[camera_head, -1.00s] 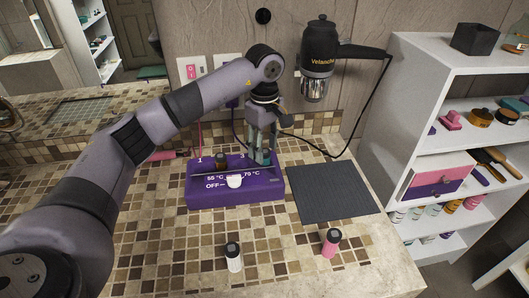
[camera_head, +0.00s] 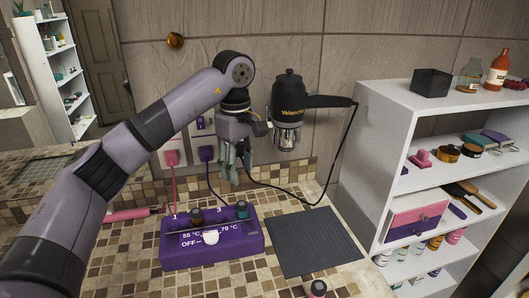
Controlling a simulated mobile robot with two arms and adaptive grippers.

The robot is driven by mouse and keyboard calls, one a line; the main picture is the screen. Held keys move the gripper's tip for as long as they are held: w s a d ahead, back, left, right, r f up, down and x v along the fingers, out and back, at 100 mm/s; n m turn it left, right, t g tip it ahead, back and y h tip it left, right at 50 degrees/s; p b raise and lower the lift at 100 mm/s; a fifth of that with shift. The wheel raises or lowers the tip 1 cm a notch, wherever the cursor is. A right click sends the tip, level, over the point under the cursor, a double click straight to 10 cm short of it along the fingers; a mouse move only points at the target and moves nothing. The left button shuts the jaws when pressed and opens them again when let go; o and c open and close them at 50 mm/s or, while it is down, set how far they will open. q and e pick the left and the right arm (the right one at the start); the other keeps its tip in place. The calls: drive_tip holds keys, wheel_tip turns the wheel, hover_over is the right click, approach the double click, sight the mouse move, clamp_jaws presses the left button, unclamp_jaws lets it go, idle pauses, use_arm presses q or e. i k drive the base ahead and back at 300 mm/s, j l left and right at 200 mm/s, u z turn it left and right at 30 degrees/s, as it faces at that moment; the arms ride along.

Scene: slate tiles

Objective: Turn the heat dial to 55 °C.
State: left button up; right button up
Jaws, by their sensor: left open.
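The purple heater box (camera_head: 250,247) stands on the tiled counter. Its front carries a white heat dial (camera_head: 211,238) with labels OFF, 55 °C and 70 °C around it. Which mark the dial points at is too small to tell. A brown-black bottle (camera_head: 196,216) and a teal bottle (camera_head: 242,209) stand in its top, near the numbers 1 and 3. My left gripper (camera_head: 233,177) hangs fingers down above and behind the teal bottle, open and empty, apart from the box and dial. My right gripper is not in view.
A dark grey mat (camera_head: 314,243) lies right of the box. A pink tool (camera_head: 130,214) lies at left. A white shelf (camera_head: 374,150) stands at right.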

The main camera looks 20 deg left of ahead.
sight(210, 237)
drive_tip(key=k+l, duration=0.5)
drive_tip(key=k, duration=0.2)
drive_tip(key=k+l, duration=0.5)
drive_tip(key=k, duration=0.15)
